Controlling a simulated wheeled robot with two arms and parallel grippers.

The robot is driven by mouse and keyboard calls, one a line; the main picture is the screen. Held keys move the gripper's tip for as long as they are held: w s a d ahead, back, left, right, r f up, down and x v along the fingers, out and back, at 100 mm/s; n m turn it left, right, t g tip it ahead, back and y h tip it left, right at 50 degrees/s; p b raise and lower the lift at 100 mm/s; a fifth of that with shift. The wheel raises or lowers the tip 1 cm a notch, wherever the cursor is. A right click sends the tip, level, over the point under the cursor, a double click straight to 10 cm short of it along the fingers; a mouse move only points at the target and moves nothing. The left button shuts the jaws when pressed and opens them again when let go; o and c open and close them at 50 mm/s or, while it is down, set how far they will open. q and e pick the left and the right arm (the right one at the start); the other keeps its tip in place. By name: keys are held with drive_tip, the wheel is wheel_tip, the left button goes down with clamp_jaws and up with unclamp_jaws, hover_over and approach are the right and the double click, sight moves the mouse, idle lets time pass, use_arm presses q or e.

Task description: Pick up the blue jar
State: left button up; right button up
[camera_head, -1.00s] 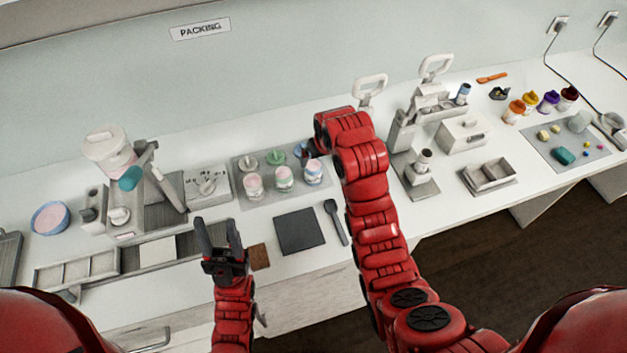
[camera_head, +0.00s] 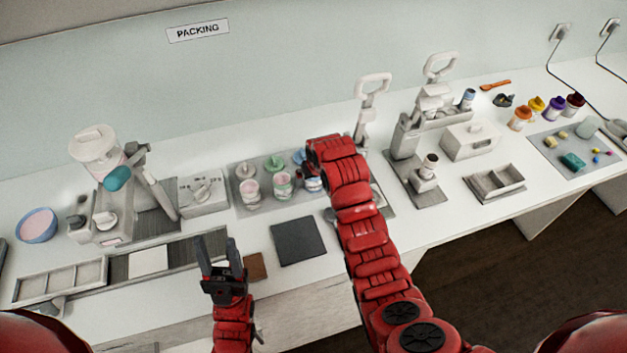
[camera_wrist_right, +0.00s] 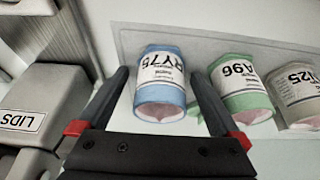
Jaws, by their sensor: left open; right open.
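The blue jar (camera_head: 313,185) stands on the grey mat at the right end of a row of jars, partly hidden by my right arm in the head view. In the right wrist view the blue jar (camera_wrist_right: 160,85), labelled RY75, lies between the two fingers of my open right gripper (camera_wrist_right: 160,80). No finger clearly touches it; the depth is hard to judge. In the head view my right gripper's fingers are mostly hidden by its own arm. My left gripper (camera_head: 219,258) is open and empty, over the counter's front edge.
A green jar (camera_wrist_right: 240,88) stands close beside the right finger, with a grey jar (camera_wrist_right: 298,98) beyond. A box labelled LIDS (camera_wrist_right: 28,115) is at left in the wrist view. Loose lids, such as a green lid (camera_head: 274,162), lie behind the jars. A dark square pad (camera_head: 299,241) lies in front.

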drive_tip(key=shift+r, duration=0.15)
drive_tip(key=c, duration=1.5)
drive_tip(key=shift+c, duration=0.2)
